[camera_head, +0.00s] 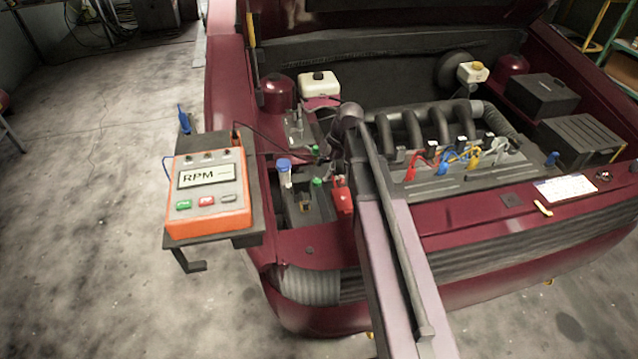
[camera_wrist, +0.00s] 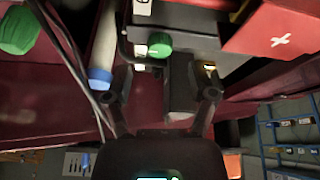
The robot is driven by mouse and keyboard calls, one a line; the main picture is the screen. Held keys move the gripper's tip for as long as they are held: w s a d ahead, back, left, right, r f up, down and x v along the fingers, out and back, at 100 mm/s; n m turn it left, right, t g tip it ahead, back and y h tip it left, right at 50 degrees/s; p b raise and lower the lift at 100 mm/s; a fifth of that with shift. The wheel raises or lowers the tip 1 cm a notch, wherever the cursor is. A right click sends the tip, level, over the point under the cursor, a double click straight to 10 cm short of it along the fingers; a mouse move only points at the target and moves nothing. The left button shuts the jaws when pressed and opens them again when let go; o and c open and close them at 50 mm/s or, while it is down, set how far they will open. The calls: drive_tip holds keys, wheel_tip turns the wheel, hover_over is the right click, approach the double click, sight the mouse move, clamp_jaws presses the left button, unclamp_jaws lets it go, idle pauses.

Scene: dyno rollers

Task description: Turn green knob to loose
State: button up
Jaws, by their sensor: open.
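A green knob (camera_wrist: 158,44) shows in the wrist view, ahead of my gripper (camera_wrist: 163,88), on dark and white-marked parts. The gripper is open, its two dark fingers left and right of the knob's line, with no touch visible. A second, larger green knob (camera_wrist: 16,30) sits at the upper left. In the head view, two small green knobs, one upper (camera_head: 316,152) and one lower (camera_head: 318,182), lie left of my arm. My gripper is largely hidden there by the arm, so I cannot match the knobs surely between views.
A white cylinder with a blue cap (camera_wrist: 100,77) stands close to the left finger. A red box with a white cross (camera_wrist: 275,32) is at the right. In the head view, an orange RPM meter (camera_head: 209,190) sits on a side shelf, with the engine (camera_head: 435,125) to the right.

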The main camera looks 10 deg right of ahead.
sight(318, 180)
drive_tip(key=shift+b+x, duration=1.5)
drive_tip(key=shift+x, duration=0.45)
clamp_jaws()
